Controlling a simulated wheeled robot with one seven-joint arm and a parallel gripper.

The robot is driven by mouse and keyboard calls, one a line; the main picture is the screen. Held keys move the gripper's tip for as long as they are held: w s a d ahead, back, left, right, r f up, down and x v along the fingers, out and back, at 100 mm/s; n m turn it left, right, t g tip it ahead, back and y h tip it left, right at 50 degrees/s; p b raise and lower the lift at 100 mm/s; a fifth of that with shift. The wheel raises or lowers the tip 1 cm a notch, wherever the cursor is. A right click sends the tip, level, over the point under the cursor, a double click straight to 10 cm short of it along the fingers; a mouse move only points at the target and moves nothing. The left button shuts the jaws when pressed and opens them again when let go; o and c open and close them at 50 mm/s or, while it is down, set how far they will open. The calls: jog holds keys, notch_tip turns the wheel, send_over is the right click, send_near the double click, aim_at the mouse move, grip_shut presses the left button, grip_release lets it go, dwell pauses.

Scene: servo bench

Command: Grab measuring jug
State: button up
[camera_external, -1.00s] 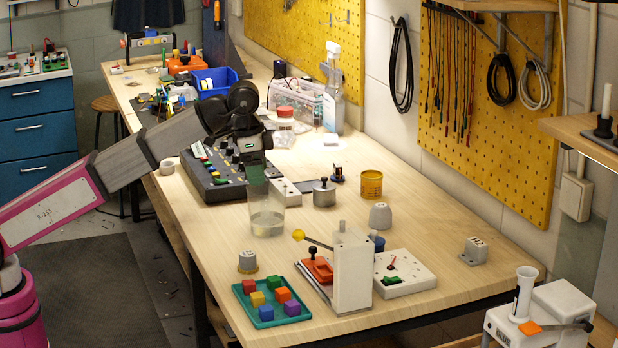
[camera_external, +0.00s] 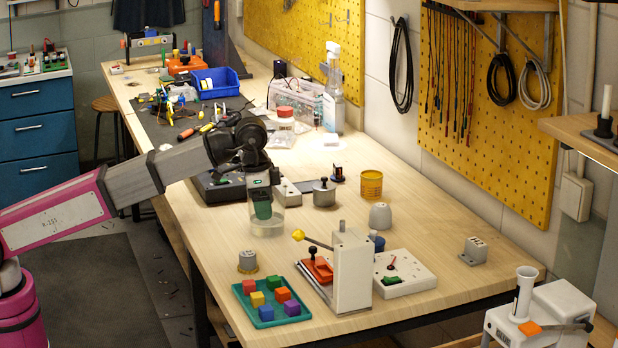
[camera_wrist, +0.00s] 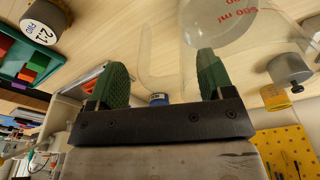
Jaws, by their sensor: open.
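The measuring jug (camera_external: 278,226) is clear and stands upright on the wooden bench, right of the black control box. In the wrist view the jug (camera_wrist: 222,22) is at the top right, with red ml marks. A clear loop that looks like its handle reaches down between my fingers. My gripper (camera_external: 262,208) points down at the jug in the external view, its green finger overlapping the clear wall. In the wrist view my gripper (camera_wrist: 162,78) is open, with one green finger on each side of the loop. I cannot tell whether either finger touches it.
A white lever press (camera_external: 352,270) is front right. A lidded metal pot (camera_external: 324,194) and a yellow tin (camera_external: 371,184) stand to the right.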

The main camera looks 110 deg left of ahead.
jog(key=shift+w+f, duration=0.1)
jog(key=shift+f, duration=0.7)
jog(key=c, duration=1.2)
jog(key=shift+r, duration=0.2)
